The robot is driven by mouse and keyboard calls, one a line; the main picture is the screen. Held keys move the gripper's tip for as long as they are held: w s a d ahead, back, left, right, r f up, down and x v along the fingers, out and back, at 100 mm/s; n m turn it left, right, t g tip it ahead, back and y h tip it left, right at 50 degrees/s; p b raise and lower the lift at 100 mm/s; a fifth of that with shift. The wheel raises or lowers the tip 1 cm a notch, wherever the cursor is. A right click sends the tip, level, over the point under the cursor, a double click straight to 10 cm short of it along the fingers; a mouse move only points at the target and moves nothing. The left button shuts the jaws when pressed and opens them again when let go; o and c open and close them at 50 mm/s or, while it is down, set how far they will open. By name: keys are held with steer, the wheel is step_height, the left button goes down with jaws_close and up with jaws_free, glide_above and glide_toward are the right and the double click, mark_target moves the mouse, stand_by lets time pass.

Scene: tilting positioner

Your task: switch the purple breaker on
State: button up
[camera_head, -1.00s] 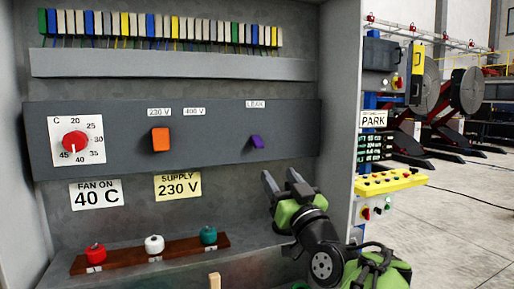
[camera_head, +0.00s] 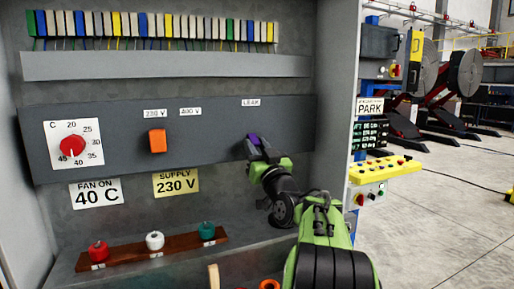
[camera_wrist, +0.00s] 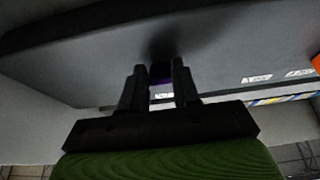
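The purple breaker (camera_head: 254,139) is a small lever on the dark grey panel, under the LEAK label (camera_head: 251,102). My gripper (camera_head: 258,147) is at the breaker, with its dark fingers around it and partly hiding it. In the wrist view the purple breaker (camera_wrist: 161,72) shows in the narrow gap between the two fingertips (camera_wrist: 160,78), in shadow. The fingers are apart by about the breaker's width. I cannot tell whether they press on it. The lever's exact tilt is hidden.
An orange switch (camera_head: 157,141) and a red dial (camera_head: 72,146) are left on the same panel. Below, a wooden strip (camera_head: 180,244) holds red, white and green knobs. The cabinet's right wall (camera_head: 335,100) stands close beside my arm.

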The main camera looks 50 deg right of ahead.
mark_target(252, 135)
jaws_close()
steer(key=shift+r, duration=0.1)
steer(key=r+g+y+p, duration=0.1)
steer(key=p, duration=0.2)
steer(key=shift+s+a+r+g+p, duration=0.15)
steer(key=shift+g+p, duration=0.15)
steer(key=shift+g, duration=0.1)
step_height(252, 135, up, 2)
steer(key=g+y+p, duration=0.2)
steer(key=g+p, duration=0.1)
steer(key=p, duration=0.3)
steer(key=shift+s+p, duration=0.15)
steer(key=shift+p, duration=0.2)
steer(key=g+p, duration=0.1)
steer(key=p, duration=0.2)
steer(key=r+g+y+p, duration=0.1)
steer(key=g+p, duration=0.1)
steer(key=p, duration=0.2)
steer(key=shift+r+y, duration=0.25)
steer(key=shift+y, duration=0.05)
steer(key=g+p, duration=0.1)
steer(key=p, duration=0.1)
steer(key=g+y+p, duration=0.1)
steer(key=p, duration=0.2)
steer(key=shift+w+r+y, duration=0.2)
steer(key=shift+w+y, duration=0.1)
steer(key=shift+p, duration=0.4)
